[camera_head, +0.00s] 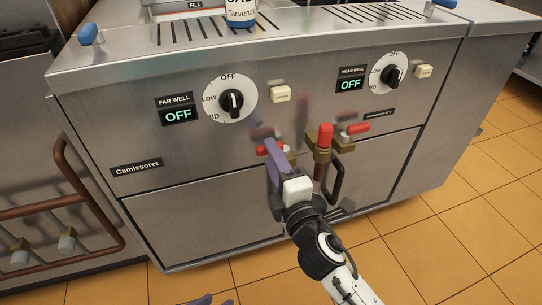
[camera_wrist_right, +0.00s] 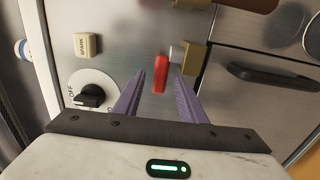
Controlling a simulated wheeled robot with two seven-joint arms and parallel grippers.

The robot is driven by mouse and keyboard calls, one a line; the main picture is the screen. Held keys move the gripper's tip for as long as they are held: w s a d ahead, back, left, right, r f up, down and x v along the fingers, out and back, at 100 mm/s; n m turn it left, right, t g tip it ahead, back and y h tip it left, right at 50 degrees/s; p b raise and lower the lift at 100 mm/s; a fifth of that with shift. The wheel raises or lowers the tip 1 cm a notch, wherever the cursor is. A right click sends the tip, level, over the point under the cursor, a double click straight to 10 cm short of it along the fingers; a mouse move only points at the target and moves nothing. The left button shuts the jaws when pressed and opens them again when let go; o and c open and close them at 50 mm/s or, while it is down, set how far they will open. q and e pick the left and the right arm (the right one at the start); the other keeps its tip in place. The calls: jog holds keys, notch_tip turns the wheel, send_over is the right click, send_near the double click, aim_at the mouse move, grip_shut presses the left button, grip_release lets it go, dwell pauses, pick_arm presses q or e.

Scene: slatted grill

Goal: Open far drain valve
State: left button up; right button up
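The far drain valve has a red handle (camera_head: 268,148) on a brass body, low on the steel front panel below the FAR WELL dial. In the right wrist view its red handle (camera_wrist_right: 160,74) shows between my finger tips, with the brass body (camera_wrist_right: 194,58) just right of it. My right gripper (camera_head: 279,152) is open, its purple fingers pointing at the panel. Gaps show on both sides of the handle; whether the tips reach around it is unclear. One finger partly hides the valve in the head view. My left gripper (camera_head: 212,300) shows only as purple bits at the bottom edge.
A second brass valve (camera_head: 319,147) with a red top and another red handle (camera_head: 358,128) are close on the right. A black door handle (camera_head: 336,178) is below them. The FAR WELL dial (camera_head: 230,99) and a cream button (camera_head: 281,94) are above. Tiled floor in front is clear.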

pick_arm(q)
jog(key=shift+d+f, duration=0.1)
jog(key=shift+d, duration=0.05)
pick_arm(e)
jog(key=shift+x, duration=0.8)
